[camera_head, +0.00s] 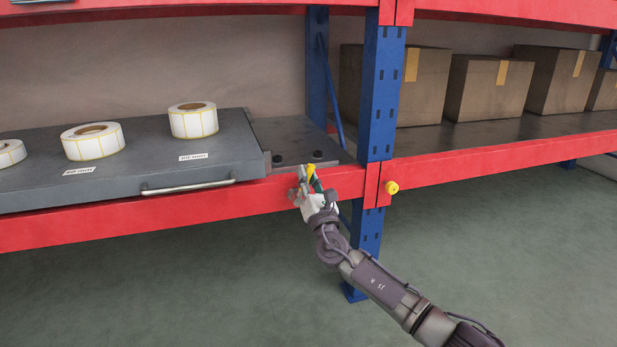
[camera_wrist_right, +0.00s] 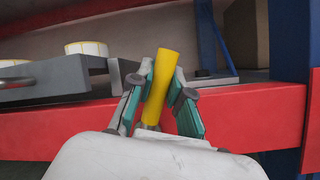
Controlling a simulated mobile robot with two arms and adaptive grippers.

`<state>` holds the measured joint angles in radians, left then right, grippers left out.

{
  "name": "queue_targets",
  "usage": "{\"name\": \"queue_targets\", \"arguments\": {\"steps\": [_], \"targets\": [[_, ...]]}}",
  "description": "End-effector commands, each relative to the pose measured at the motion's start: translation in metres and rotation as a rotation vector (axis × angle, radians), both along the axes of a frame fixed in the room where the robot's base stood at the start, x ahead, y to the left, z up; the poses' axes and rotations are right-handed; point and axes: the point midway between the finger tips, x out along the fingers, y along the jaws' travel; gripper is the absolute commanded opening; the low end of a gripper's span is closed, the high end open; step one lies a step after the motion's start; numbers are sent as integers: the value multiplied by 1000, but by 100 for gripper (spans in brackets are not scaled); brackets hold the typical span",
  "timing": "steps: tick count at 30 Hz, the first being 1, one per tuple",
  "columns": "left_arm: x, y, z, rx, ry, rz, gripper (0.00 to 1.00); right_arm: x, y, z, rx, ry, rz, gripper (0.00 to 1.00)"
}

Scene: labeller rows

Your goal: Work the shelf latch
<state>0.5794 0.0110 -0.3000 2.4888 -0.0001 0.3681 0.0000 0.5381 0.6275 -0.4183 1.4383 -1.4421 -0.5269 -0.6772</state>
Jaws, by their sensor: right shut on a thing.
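The latch's yellow handle (camera_wrist_right: 160,85) stands up between the fingers of my right gripper (camera_wrist_right: 163,100) in the right wrist view, leaning slightly. My right gripper (camera_head: 306,188) is shut on it in front of the red shelf beam, just left of the blue upright in the head view. The yellow handle also shows in the head view (camera_head: 311,171), above the fingers. The latch's lower part is mostly hidden by the gripper. My left gripper is not in view.
A grey tray (camera_head: 230,145) with label rolls and a front handle (camera_head: 188,187) sits left of the latch. The red beam (camera_head: 100,225) and blue upright (camera_head: 381,95) stand close by. A yellow knob (camera_head: 392,187) is on the beam to the right. Boxes (camera_head: 490,87) stand farther right.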

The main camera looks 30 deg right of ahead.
Motion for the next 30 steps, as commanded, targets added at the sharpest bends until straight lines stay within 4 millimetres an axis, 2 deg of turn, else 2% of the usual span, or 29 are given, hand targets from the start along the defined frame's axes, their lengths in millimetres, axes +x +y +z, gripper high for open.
{"name": "queue_targets", "arguments": {"steps": [8,9,13,14,23,26,30], "targets": [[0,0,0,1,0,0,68,0,2,-3,-1,5,4,0],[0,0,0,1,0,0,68,0,2,-3,-1,5,4,21],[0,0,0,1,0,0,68,0,2,-2,1,4,3,43],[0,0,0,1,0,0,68,0,1,-2,0,3,3,44],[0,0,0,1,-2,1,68,-1,1,-2,1,2,1,44],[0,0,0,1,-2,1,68,-8,2,-6,2,2,2,44],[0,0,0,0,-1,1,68,-29,8,-18,1,6,4,44]]}}
